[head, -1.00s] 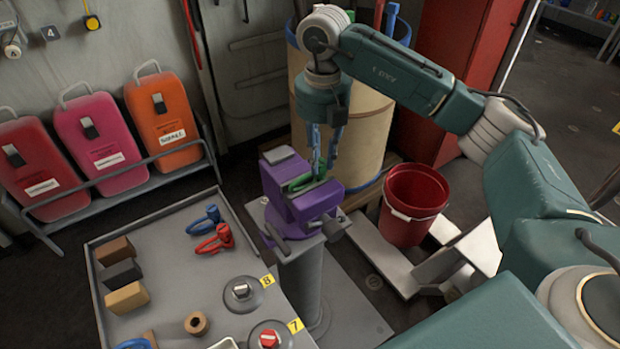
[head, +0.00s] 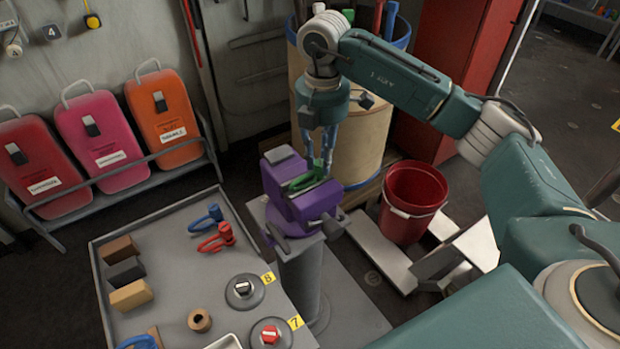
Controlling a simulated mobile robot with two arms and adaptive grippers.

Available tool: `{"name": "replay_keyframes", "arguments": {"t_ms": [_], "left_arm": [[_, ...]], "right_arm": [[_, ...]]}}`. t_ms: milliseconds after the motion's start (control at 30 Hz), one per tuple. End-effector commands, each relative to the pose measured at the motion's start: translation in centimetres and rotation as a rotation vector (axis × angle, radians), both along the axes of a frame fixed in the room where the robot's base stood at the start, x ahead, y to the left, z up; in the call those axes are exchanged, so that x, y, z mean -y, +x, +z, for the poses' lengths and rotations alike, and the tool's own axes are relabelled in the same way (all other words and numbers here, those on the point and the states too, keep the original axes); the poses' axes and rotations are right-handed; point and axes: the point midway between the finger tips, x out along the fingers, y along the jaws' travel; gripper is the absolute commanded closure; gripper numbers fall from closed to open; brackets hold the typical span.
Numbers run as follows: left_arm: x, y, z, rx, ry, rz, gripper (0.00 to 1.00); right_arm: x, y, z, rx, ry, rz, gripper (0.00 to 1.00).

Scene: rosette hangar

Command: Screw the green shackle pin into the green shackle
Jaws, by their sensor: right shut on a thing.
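The green shackle (head: 304,181) lies between the jaws of a purple vise (head: 308,205). My right gripper (head: 322,160) points down just above the vise. Its fingers are shut on the green shackle pin, of which only a little green (head: 318,166) shows at the fingertips, right by the shackle. I cannot tell from here how far the pin sits in the shackle. My left gripper is not in view.
A grey bench tray (head: 180,290) at lower left holds blue and red shackles (head: 215,236), several small blocks and round numbered stands. A red bucket (head: 413,200) stands right of the vise, and a tan barrel (head: 365,130) behind it.

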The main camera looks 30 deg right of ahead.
Motion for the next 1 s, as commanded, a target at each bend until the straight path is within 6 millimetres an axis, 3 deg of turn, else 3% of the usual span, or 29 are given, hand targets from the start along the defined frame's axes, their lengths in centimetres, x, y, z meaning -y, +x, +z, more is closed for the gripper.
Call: {"name": "replay_keyframes", "arguments": {"t_ms": [33, 67, 167, 567, 1000], "left_arm": [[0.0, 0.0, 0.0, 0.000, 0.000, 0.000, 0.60], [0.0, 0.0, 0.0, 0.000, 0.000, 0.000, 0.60], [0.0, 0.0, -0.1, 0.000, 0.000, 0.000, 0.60], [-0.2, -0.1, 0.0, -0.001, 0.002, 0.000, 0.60], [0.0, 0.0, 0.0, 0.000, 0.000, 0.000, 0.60]], "right_arm": [[0.0, -0.1, -0.2, -0.004, -0.001, 0.000, 1.00], [0.0, -0.1, -0.2, -0.004, -0.001, 0.000, 0.75], [0.0, -0.1, -0.2, -0.004, -0.001, 0.001, 0.57], [0.0, 0.0, 0.8, 0.000, 0.000, 0.003, 0.57], [0.0, 0.1, 9.5, 0.002, -0.002, 0.001, 0.57]]}}
